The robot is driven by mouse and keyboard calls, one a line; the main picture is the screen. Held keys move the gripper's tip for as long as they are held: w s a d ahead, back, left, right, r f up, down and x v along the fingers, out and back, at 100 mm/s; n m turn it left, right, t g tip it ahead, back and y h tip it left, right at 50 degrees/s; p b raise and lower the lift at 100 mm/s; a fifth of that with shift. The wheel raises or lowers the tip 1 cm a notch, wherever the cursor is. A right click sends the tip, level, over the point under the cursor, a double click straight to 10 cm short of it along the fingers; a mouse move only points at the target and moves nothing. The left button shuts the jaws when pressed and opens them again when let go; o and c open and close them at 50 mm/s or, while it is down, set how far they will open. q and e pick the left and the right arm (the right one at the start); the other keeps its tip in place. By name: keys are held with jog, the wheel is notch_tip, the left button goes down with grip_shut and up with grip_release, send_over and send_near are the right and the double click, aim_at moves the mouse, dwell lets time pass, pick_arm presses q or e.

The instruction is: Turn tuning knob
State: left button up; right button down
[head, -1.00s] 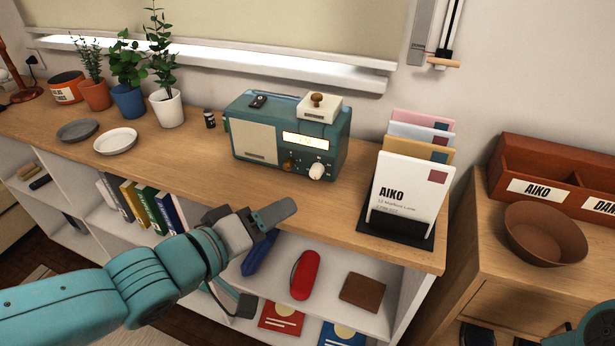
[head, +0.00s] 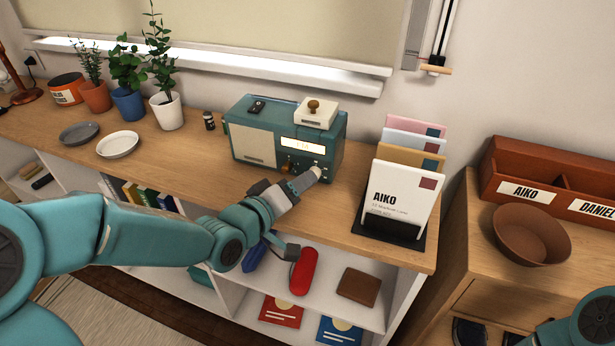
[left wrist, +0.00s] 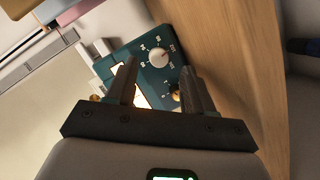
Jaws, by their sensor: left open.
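The teal radio (head: 258,147) stands on the wooden shelf top with its front towards me. Its white tuning knob (head: 316,170) is at the lower right of the front, partly hidden by my left gripper (head: 307,181). In the left wrist view, the knob (left wrist: 158,57), ringed by white markings, lies between and beyond the open fingers of my left gripper (left wrist: 158,66). The gripper is empty and in front of the radio; I cannot tell whether it touches the knob. A small brass knob (left wrist: 176,96) lies behind one finger. My right gripper is out of view.
A white stamp box (head: 316,112) and a dark small item (head: 257,106) sit on the radio. A letter holder (head: 388,228) with several envelopes stands close on the right. Plates and potted plants are at the left. The shelf front edge runs below my left gripper.

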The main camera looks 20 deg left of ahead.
pick_arm(q)
jog(key=shift+x, duration=1.9)
jog(key=shift+r, duration=0.1)
grip_shut()
